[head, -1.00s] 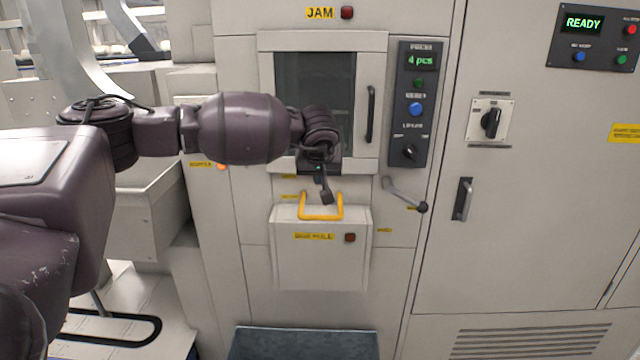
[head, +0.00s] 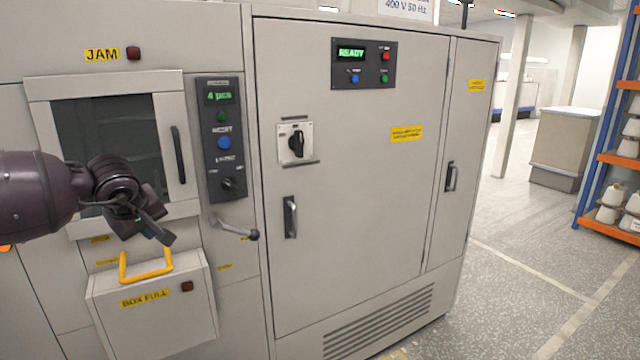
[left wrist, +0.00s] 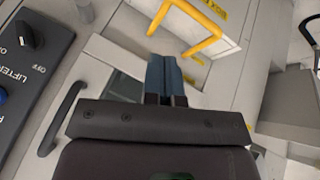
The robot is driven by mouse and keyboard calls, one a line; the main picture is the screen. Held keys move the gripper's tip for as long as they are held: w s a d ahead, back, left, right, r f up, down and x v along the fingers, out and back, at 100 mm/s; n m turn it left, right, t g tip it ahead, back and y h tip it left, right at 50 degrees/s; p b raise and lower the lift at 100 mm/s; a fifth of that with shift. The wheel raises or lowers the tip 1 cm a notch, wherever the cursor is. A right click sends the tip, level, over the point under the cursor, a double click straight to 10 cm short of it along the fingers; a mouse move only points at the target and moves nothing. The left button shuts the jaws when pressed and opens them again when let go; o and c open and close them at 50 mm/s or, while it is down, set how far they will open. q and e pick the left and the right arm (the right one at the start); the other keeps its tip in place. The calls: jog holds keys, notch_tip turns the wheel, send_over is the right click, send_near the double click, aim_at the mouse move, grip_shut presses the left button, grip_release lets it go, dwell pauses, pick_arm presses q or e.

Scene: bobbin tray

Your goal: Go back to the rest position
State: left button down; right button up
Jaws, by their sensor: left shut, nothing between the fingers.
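My left gripper (head: 160,232) is shut and empty in the head view. It hangs in front of the machine, just above the yellow handle (head: 146,266) of the box marked BOX FULL (head: 150,325), and looks apart from it. In the left wrist view its shut fingers (left wrist: 164,78) point toward the yellow handle (left wrist: 200,25), with the window door behind. My left arm (head: 35,195) comes in from the left edge. My right gripper is in neither view.
The machine has a window door (head: 110,145), a panel reading 4 pcs (head: 222,140) and a lever (head: 235,229). A tall cabinet (head: 370,220) with a READY panel (head: 364,64) stands right of it. Open floor (head: 500,300) and a shelf of bobbins (head: 610,160) lie further right.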

pick_arm(q)
jog(key=s+d+r+n+t+h, duration=0.2)
jog(key=d+r+n+h, duration=0.1)
jog(key=d+n+h, duration=0.9)
jog(key=s+d+r+n+t+h, duration=0.1)
jog(key=s+d+r+n+h, duration=0.15)
jog(key=d+n+h, duration=0.7)
jog(key=s+a+f+n+t+y, duration=0.3)
jog(key=f+n+y, duration=0.4)
jog(key=f+n, duration=0.6)
jog(key=s+a+f+n+t+y, duration=0.1)
jog(key=s+f+n+t+y, duration=0.25)
jog(key=f+n+y, duration=0.95)
jog(key=s+a+f+n+g, duration=0.2)
jog(key=s+a+f+n, duration=0.2)
jog(key=s+f+n, duration=0.3)
jog(key=s+a+f+n+g, duration=0.2)
jog(key=s+a+f+n, duration=0.2)
jog(key=s, duration=1.3)
notch_tip(320, 180, down, 6)
jog(key=n, duration=0.3)
jog(key=shift+s+f, duration=0.15)
jog(key=shift+s+a+g, duration=0.1)
jog(key=shift+a+g, duration=0.05)
jog(key=shift+g, duration=0.1)
